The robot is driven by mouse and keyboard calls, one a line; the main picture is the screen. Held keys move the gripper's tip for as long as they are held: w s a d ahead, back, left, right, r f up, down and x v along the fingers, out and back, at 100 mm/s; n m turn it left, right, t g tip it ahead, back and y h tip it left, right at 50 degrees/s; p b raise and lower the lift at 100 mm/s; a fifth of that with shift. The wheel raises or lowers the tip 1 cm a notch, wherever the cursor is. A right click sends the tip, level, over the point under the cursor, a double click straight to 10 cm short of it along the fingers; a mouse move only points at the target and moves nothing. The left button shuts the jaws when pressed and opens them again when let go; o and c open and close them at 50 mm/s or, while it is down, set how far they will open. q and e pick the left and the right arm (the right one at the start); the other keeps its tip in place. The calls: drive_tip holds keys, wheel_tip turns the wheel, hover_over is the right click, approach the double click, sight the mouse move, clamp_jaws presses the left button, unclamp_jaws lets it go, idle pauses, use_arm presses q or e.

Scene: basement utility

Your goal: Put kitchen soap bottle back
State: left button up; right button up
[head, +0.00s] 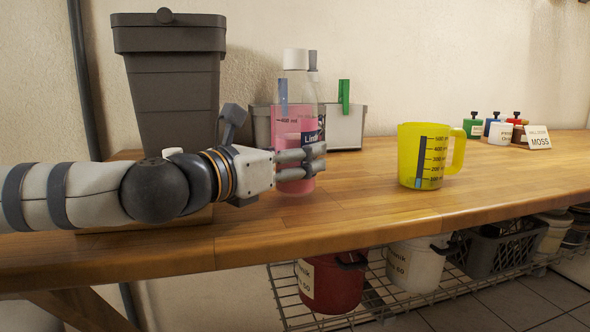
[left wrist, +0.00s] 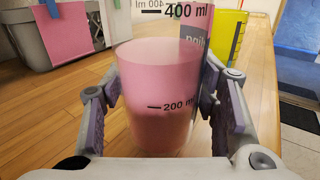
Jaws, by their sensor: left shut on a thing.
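Another slim top shows beside the cap. My right gripper is not in view.
A yellow measuring jug (head: 408,155) stands to the right on the bench (head: 370,205). A dark lidded bin (head: 170,80) is at left. Grey containers (head: 342,130) with clips stand behind. Small coloured bottles and a "MOSS" sign (head: 538,138) are far right. The front bench is clear.

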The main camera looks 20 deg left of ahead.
use_arm(q)
drive_tip(key=shift+f, duration=0.5)
drive_tip(key=shift+f, duration=0.2)
drive_tip(key=o, duration=1.6)
drive_tip(key=shift+c, duration=0.2)
